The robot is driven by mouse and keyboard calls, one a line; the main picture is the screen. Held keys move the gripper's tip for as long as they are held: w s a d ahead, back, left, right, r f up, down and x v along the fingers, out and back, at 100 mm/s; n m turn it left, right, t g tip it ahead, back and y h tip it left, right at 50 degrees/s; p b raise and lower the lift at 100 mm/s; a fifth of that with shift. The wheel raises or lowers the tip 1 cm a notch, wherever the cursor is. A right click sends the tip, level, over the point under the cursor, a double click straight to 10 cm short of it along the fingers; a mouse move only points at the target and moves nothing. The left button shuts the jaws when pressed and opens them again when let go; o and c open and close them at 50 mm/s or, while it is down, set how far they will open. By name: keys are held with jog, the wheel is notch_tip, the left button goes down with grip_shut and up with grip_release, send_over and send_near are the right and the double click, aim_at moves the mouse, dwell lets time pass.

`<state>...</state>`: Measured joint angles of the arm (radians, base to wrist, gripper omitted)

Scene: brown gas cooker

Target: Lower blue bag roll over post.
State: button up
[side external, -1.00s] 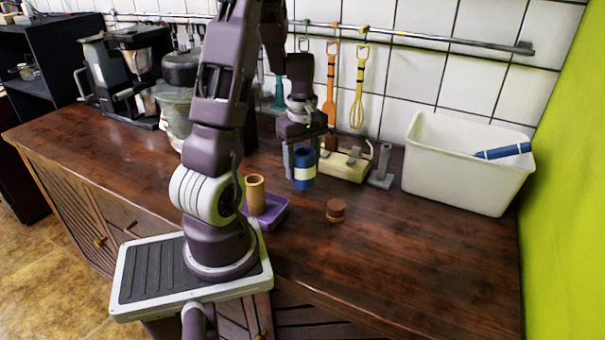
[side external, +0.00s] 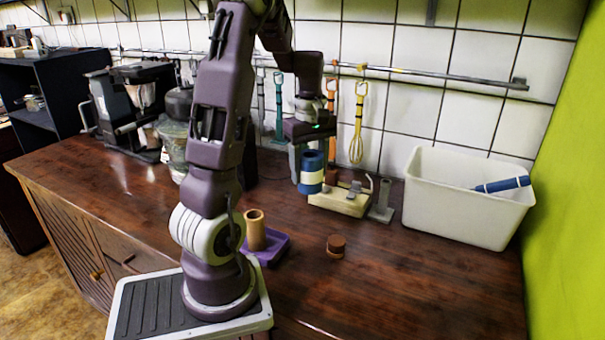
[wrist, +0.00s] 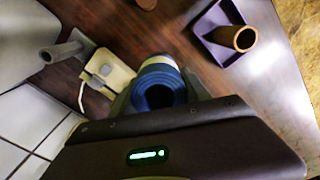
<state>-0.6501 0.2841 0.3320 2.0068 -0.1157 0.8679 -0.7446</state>
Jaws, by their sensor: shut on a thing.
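The blue bag roll (side external: 311,181) is an upright blue cylinder with a white band. My gripper (side external: 312,163) is shut on it, and the wrist view shows its hollow end (wrist: 158,96) between the fingers. The roll is left of the cream block (side external: 340,199); its clearance over the counter is hard to tell. A grey post (side external: 381,198) on a small base stands right of that block, apart from the roll. A tan tube (side external: 255,230) stands upright on a purple base (side external: 274,246), nearer the arm's base. I cannot tell which of these uprights is the task's post.
A white bin (side external: 465,205) with a blue item (side external: 502,185) stands at the right. A short brown cylinder (side external: 336,246) sits mid-counter. Utensils hang from a wall rail (side external: 430,76) behind. The front right counter is clear. A coffee machine (side external: 140,105) stands at the left.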

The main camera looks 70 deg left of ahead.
jog(key=w+r+m, duration=0.3)
jog(key=w+r, duration=0.1)
jog(key=w, duration=0.7)
notch_tip(320, 180, up, 2)
jog(key=r+m, duration=0.1)
jog(key=m, duration=0.2)
send_over(384, 192)
jog(key=w+a, duration=0.1)
jog(key=shift+a+f, duration=0.1)
jog(key=shift+f, duration=0.15)
jog(key=shift+f, duration=2.55)
jog(key=shift+f, duration=4.95)
jog(key=o, duration=1.4)
notch_tip(384, 192, up, 7)
jog(key=shift+r, duration=0.1)
jog(key=shift+c, duration=0.4)
